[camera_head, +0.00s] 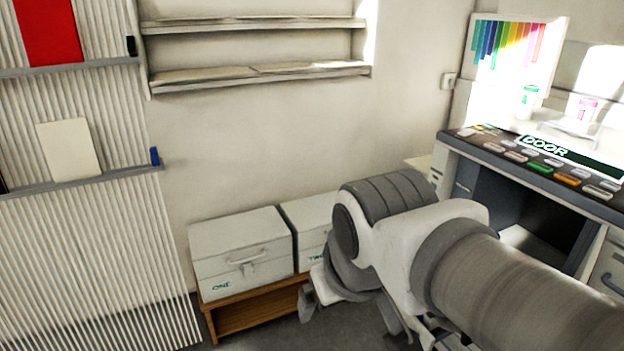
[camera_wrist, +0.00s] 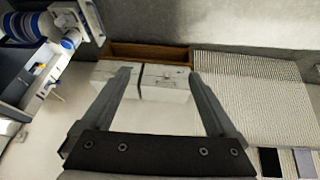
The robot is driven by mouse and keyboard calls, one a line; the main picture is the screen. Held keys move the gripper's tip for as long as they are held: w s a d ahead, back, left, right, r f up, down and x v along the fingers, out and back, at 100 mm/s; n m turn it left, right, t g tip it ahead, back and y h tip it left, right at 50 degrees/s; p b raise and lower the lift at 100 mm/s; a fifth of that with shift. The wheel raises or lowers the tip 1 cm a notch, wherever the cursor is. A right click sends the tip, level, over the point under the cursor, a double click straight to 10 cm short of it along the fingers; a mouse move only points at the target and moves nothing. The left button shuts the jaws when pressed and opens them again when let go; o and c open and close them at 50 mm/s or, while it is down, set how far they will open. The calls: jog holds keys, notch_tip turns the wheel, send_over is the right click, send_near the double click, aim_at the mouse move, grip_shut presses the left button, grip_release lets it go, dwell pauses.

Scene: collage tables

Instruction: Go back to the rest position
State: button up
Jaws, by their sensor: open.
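My gripper (camera_wrist: 160,76) shows in the wrist view with its two dark fingers spread wide apart and nothing between them. Beyond the fingers, two white boxes stand side by side; this view looks upside down. In the head view, my arm reaches in from the lower right toward the boxes. Part of the gripper (camera_head: 318,300) shows at the arm's lower left end, in front of the right white box (camera_head: 309,222). The fingers are mostly hidden there by my own arm links. I cannot tell how far the gripper is from the boxes.
The left white box (camera_head: 240,252) sits on a low wooden bench (camera_head: 250,312). A slatted panel (camera_head: 85,245) stands at the left. Empty wall shelves (camera_head: 255,77) hang above. A counter (camera_head: 590,200) with many small coloured items stands at the right, close to my arm.

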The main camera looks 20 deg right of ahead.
jog(key=shift+s+a+r+y, duration=0.15)
jog(key=shift+s+a+y, duration=0.2)
jog(key=shift+a, duration=0.3)
jog(key=shift+r, duration=0.1)
notch_tip(320, 180, up, 21)
jog(key=p, duration=2)
jog(key=shift+p, duration=0.4)
